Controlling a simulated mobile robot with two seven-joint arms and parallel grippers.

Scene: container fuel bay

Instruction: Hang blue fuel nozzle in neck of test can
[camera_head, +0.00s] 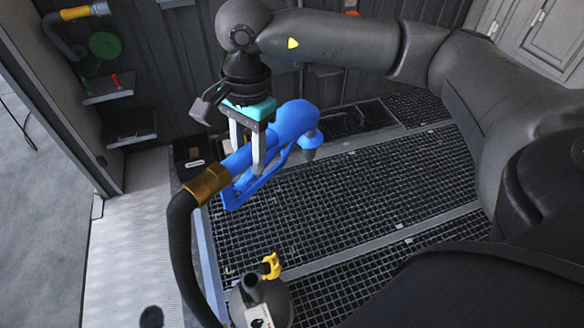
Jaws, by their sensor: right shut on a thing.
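The blue fuel nozzle (291,122) is in my right gripper (247,160), whose two grey fingers are shut on its body. The nozzle hangs above the grated floor, its spout end pointing down at the right. A brass collar (207,184) joins it to a black hose (181,250) that runs down at the left. The test can (277,298) stands at the bottom of the view, grey, with an open dark neck (251,283) and a yellow cap or fitting (270,265) beside it. The nozzle is apart from the can, farther back and higher. My left gripper is not in view.
Metal grating (370,180) covers the floor, with free room right of the can. A ridged wall stands behind. At the left are a side panel with small shelves (108,88), a second hooked nozzle (75,14) and a pale tread plate (130,240). A dark box (190,158) stands near the hose.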

